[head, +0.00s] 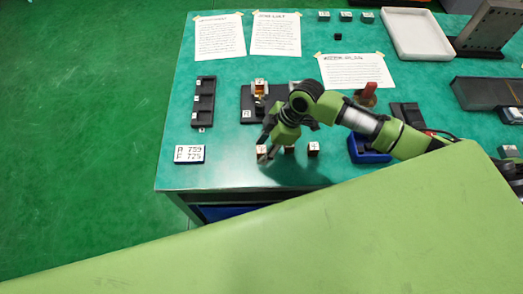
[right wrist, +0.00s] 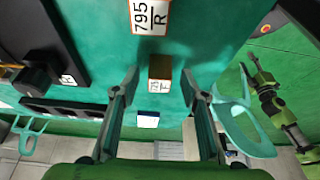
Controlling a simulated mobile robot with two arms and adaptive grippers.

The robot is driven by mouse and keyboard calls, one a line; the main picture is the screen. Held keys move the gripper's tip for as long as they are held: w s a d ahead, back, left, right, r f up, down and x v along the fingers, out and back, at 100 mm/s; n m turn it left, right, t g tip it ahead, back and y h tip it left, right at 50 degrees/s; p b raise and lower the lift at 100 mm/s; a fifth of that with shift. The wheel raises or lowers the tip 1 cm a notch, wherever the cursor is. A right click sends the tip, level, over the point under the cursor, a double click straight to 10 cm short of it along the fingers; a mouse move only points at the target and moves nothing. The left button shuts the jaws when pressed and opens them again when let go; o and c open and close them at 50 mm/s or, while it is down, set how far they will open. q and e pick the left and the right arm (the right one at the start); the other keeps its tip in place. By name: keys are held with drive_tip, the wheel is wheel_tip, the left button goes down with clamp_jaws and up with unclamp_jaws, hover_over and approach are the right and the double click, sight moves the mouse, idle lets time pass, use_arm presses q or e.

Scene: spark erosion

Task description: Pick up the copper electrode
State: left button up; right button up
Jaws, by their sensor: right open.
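A small block (head: 261,150) with a white label sits near the front edge of the green table. In the right wrist view it shows as a copper-brown block (right wrist: 160,68) with a lettered label. My right gripper (head: 267,155) is open above and around this spot, its fingers on either side of the block in the right wrist view (right wrist: 160,98). I cannot tell whether they touch it. A second labelled block (head: 289,149) is partly hidden by the gripper; a third (head: 313,149) stands to its right. My left gripper is not in view.
A dark fixture (head: 247,105) with a copper-coloured piece stands behind the gripper. A black tray (head: 204,102) and a number plate (head: 189,154) lie left. A blue bin (head: 366,154), a reddish-topped piece (head: 369,92) and a white tray (head: 417,36) are right. Table between plate and blocks is clear.

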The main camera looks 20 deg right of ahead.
clamp_jaws()
drive_tip(key=shift+w+r, duration=0.1)
drive_tip(key=shift+r, duration=0.1)
